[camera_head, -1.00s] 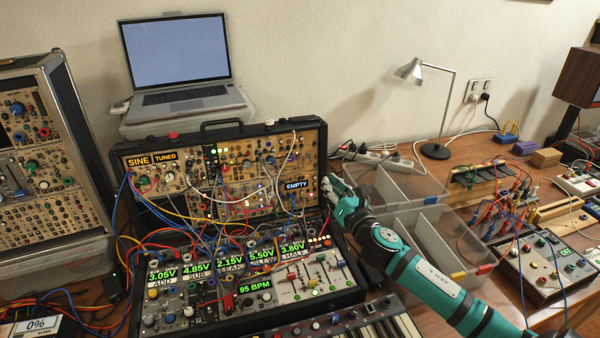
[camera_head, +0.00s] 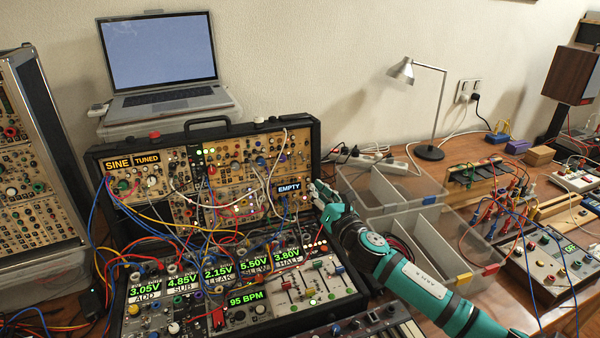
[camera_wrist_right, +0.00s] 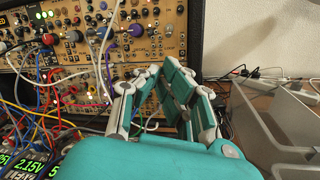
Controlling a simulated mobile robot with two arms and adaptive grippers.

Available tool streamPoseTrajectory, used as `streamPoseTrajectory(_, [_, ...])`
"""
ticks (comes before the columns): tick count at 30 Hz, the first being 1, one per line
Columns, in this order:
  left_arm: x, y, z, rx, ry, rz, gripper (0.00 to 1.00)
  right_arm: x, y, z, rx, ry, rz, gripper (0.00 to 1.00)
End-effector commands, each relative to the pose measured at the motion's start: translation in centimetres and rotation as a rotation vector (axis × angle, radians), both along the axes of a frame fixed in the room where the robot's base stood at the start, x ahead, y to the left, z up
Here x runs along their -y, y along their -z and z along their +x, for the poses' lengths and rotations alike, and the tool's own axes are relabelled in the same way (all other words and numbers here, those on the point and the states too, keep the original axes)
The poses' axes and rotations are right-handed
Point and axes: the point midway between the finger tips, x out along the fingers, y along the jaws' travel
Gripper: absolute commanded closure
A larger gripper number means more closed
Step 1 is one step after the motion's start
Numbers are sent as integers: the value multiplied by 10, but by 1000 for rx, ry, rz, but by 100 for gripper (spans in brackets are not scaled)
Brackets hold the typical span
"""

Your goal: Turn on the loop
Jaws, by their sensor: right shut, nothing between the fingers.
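The synth case (camera_head: 322,150) stands open on the table, its upright wooden panel full of knobs, jacks and cables. My right gripper (camera_head: 316,188) is shut and empty, just right of that display at the case's right edge. In the right wrist view its fingertips (camera_wrist_right: 151,73) are in front of the panel's lower right modules (camera_wrist_right: 165,42), partly hiding them. Whether they touch the panel I cannot tell. The loop control cannot be made out for certain. My left gripper is out of view.
Patch cables (camera_head: 200,235) hang over the sloped lower panel. Clear plastic trays (camera_head: 440,240) stand close on the right, beside my arm. A laptop (camera_head: 160,60) is behind the case, and a lamp (camera_head: 429,152) stands at the back right.

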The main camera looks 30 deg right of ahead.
Motion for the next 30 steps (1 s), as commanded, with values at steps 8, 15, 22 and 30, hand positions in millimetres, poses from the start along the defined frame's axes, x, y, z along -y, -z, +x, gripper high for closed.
streamPoseTrajectory(8, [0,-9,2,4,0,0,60,5,-6,46,3,1,4,100])
streamPoseTrajectory(15, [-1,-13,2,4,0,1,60,9,-6,81,0,2,2,100])
streamPoseTrajectory(22, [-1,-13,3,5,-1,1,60,10,-6,93,0,0,1,100])
streamPoseTrajectory(30, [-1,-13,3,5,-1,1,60,10,-6,93,-1,0,0,100])
